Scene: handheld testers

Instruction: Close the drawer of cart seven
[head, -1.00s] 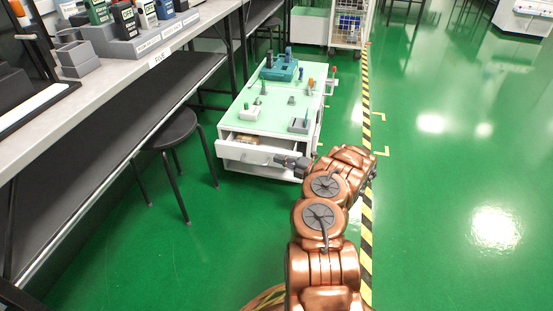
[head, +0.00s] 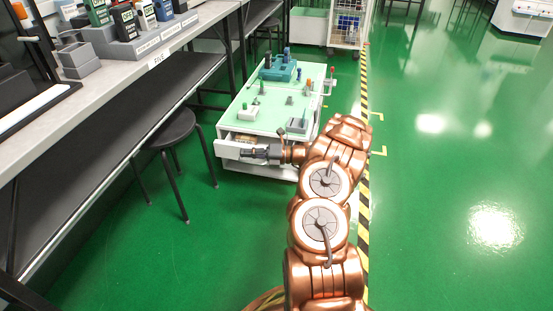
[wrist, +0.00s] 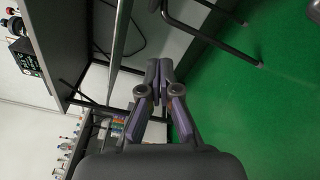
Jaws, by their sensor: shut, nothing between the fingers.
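The white cart (head: 262,128) with a pale green top stands beside the bench in the head view. Its top drawer (head: 227,149) sticks out at the near end, with a brownish item just showing inside. My gripper (head: 246,153) is shut and empty, pointing left across the drawer's front face and hiding part of it. Whether it touches the drawer I cannot tell. The wrist view shows the shut fingers (wrist: 159,78) together; I cannot make out the drawer there.
A black round stool (head: 172,128) stands left of the drawer, near the long grey bench (head: 120,52). Tools and small holders sit on the cart top. A wire cage trolley (head: 347,22) stands behind. Green floor is open in front and to the right, beyond the striped tape (head: 365,190).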

